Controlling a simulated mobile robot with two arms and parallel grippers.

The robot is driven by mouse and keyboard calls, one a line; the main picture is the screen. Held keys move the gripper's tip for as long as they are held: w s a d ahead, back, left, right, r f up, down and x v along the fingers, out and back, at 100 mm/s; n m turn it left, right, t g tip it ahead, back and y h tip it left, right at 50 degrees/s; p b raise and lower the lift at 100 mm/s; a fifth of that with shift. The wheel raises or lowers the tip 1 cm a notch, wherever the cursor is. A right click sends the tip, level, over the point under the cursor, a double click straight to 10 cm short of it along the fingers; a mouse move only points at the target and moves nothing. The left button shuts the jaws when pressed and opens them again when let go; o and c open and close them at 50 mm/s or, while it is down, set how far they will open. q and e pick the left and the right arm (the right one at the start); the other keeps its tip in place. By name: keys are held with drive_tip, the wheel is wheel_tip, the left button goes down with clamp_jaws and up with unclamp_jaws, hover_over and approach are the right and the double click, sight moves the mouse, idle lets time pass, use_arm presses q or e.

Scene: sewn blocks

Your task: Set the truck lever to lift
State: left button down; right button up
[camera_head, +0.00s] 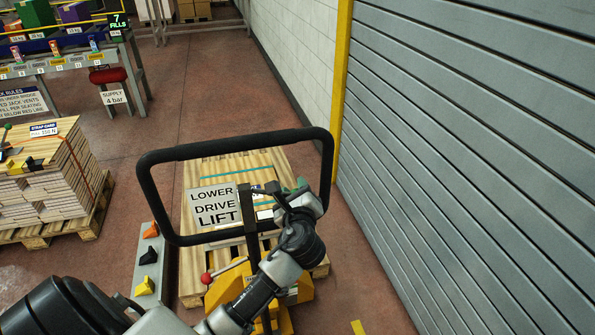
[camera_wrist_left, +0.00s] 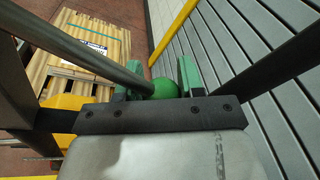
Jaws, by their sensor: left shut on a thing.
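The truck's yellow body (camera_head: 228,285) stands at lower centre in the head view, with its black loop handle (camera_head: 232,143) above. A sign (camera_head: 215,206) beside the handle reads LOWER, DRIVE, LIFT from top to bottom. My left gripper (camera_head: 289,192) is at the right side of the loop. In the left wrist view my green-tipped fingers (camera_wrist_left: 160,76) are shut on a green ball knob (camera_wrist_left: 165,89), with a dark bar (camera_wrist_left: 95,55) running up to it. My arm hides part of the lever mount, so I cannot tell the lever's setting. My right gripper is out of view.
A red-knobbed lever (camera_head: 206,278) sits low on the truck. A grey panel with coloured switches (camera_head: 149,257) is left of it. A loaded pallet (camera_head: 50,190) stands further left. A grey shutter (camera_head: 470,150) is close on the right. Open floor lies beyond.

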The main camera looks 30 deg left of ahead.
use_arm(q)
drive_tip(key=shift+a+r, duration=0.1)
drive_tip(key=c, duration=0.7)
unclamp_jaws()
drive_tip(key=b+v, duration=0.2)
drive_tip(key=v, duration=0.9)
